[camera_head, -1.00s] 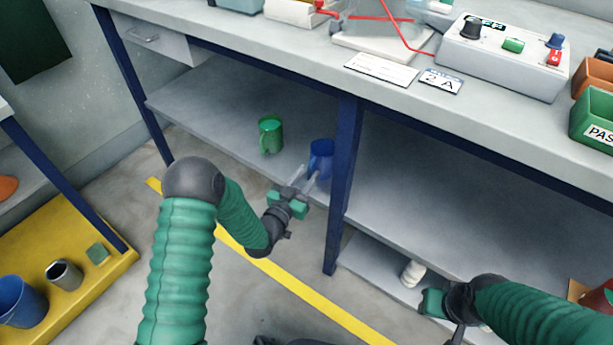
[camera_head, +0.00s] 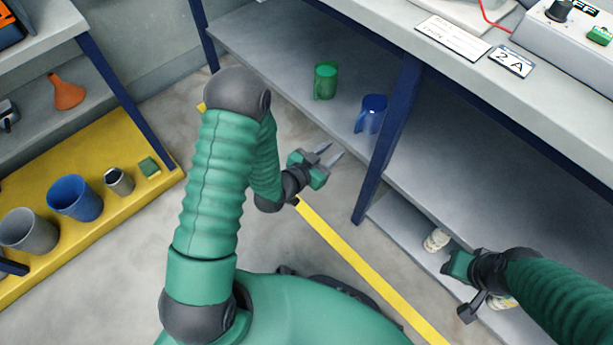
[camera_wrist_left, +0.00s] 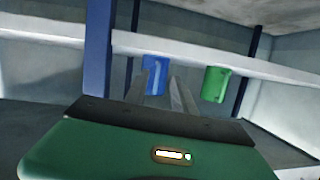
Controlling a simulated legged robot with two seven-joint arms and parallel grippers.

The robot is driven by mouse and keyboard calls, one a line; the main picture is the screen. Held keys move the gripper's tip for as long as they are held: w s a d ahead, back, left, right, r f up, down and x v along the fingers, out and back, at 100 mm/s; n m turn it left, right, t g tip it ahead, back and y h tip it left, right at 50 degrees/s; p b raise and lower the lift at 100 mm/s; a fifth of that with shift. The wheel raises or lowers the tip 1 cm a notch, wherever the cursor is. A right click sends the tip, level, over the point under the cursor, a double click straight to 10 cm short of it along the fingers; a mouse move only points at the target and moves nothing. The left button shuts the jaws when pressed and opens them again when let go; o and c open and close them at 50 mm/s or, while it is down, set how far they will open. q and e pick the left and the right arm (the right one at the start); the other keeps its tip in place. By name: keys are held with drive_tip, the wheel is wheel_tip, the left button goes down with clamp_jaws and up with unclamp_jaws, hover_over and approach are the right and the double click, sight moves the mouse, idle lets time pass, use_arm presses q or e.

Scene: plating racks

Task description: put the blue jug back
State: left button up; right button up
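The blue jug (camera_head: 371,114) stands upright on the shelf under the bench, close to the dark blue post. It also shows in the left wrist view (camera_wrist_left: 154,74), beyond my fingers. My left gripper (camera_head: 333,154) is open and empty, in front of the shelf edge and apart from the jug, with its fingers pointing towards the shelf. In the left wrist view the two fingers (camera_wrist_left: 160,92) stand apart with nothing between them. My right gripper (camera_head: 462,288) is at the lower right, near the low shelf; its fingers are not clear.
A green mug (camera_head: 326,80) stands left of the jug on the same shelf. The dark blue post (camera_head: 390,135) is right of the jug. A yellow platform (camera_head: 120,211) at the left holds a blue cup (camera_head: 75,197), a grey cup (camera_head: 28,231) and a small metal cup (camera_head: 119,181).

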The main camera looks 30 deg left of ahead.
use_arm(q)
drive_tip(key=s+r+n+g+y, duration=0.1)
drive_tip(key=s+r+g, duration=0.2)
drive_tip(key=s+g, duration=0.3)
drive_tip(key=s+r+n+g+y, duration=0.2)
drive_tip(key=s+g, duration=0.3)
drive_tip(key=s, duration=0.9)
drive_tip(key=shift+a+r+n+g+y, duration=0.3)
drive_tip(key=shift+r+g, duration=0.1)
drive_tip(key=shift+r, duration=0.25)
